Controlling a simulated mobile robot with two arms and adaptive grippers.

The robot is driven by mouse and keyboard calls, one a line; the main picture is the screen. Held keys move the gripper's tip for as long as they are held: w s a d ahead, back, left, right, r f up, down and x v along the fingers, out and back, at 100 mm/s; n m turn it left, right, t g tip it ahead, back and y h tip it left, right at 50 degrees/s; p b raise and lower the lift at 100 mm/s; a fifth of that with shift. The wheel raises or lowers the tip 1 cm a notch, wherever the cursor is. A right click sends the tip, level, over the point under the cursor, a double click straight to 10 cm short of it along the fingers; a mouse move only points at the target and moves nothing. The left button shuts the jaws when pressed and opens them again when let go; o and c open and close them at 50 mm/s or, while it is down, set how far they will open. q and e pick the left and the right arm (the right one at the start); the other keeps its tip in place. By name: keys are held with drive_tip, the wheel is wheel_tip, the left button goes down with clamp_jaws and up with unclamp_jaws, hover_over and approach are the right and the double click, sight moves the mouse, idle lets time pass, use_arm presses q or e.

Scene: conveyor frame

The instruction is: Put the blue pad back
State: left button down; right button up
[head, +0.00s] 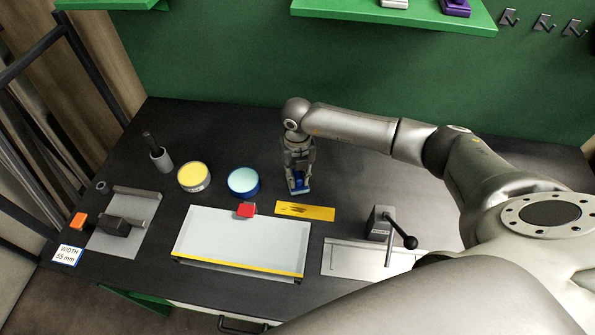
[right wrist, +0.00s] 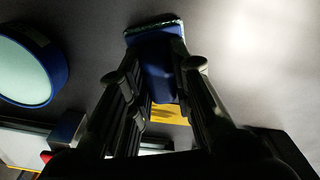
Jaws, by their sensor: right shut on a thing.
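The blue pad (head: 299,188) is a small block with a wider flat foot. It is in my right gripper (head: 298,176), which points down over the back middle of the dark bench. In the right wrist view the blue pad (right wrist: 158,62) sits between the two fingers of my right gripper (right wrist: 155,75), foot outward. The pad is low, close to the bench top; I cannot tell whether it touches. My left gripper is not in view.
A round blue tin (head: 243,182) stands just left of the pad, a yellow tin (head: 194,177) beyond it. A green shelf (head: 400,13) holds pale and purple items.

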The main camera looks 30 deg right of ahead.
sight(297, 174)
drive_tip(key=shift+f, duration=0.15)
drive_tip(key=o, duration=0.9)
drive_tip(key=shift+r, duration=0.35)
wheel_tip(297, 174, up, 12)
drive_tip(key=b, duration=0.3)
drive_tip(key=shift+f, duration=0.15)
drive_tip(key=shift+f, duration=0.1)
